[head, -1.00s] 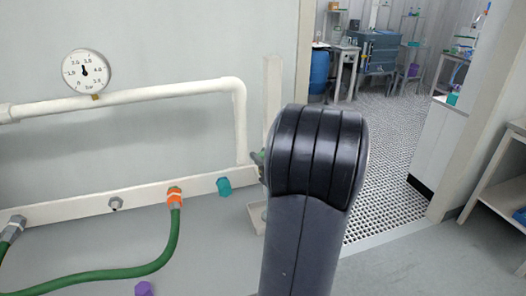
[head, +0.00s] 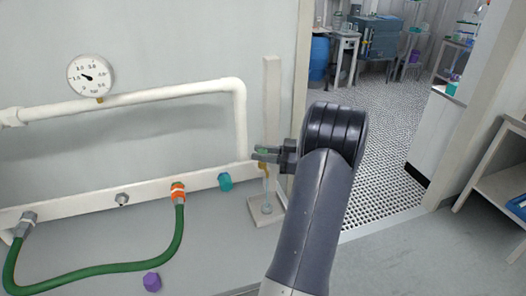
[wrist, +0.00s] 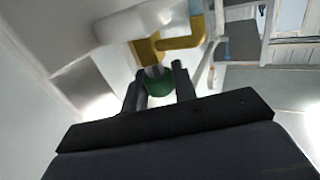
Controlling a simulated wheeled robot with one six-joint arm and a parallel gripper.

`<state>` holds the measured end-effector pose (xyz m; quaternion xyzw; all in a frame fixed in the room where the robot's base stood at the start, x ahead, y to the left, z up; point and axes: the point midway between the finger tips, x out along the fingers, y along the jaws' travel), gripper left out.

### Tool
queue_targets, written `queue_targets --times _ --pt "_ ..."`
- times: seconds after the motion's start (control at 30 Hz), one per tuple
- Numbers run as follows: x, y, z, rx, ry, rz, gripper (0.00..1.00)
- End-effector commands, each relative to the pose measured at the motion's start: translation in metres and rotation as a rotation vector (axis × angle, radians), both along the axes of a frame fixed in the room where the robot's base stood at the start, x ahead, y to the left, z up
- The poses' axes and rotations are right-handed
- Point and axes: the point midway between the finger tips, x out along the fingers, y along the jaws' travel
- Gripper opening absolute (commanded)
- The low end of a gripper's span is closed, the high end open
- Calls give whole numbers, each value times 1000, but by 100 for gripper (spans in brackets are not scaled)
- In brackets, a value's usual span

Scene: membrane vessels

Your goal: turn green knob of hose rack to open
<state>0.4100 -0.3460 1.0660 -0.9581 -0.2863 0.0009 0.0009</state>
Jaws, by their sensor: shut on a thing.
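The green knob (wrist: 158,84) shows in the wrist view between the two dark fingers of my gripper (wrist: 158,92), which is shut on it. The knob sits at the end of a brass valve (wrist: 180,42) that hangs from a white pipe. In the head view my gripper (head: 262,153) reaches left from my arm to the right end of the hose rack (head: 85,206), and a bit of green shows at the fingers. Most of the knob is hidden there. A faint pale streak runs from below the brass spout to a small tray (head: 257,212).
A round gauge (head: 91,76) stands on the white pipe (head: 160,95). A green hose (head: 110,268) loops between two fittings. A doorway opens at the right.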

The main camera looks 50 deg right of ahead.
Motion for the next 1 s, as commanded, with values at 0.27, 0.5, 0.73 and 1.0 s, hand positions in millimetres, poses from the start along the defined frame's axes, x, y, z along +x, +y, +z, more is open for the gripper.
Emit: queue_targets --times 0.27,0.5,0.73,1.0 --pt "1 0 3 -2 -6 43 4" --pt "1 0 3 -3 -7 44 4" --pt "1 0 3 -2 -6 43 36" --pt "1 0 1 -1 -3 43 46"
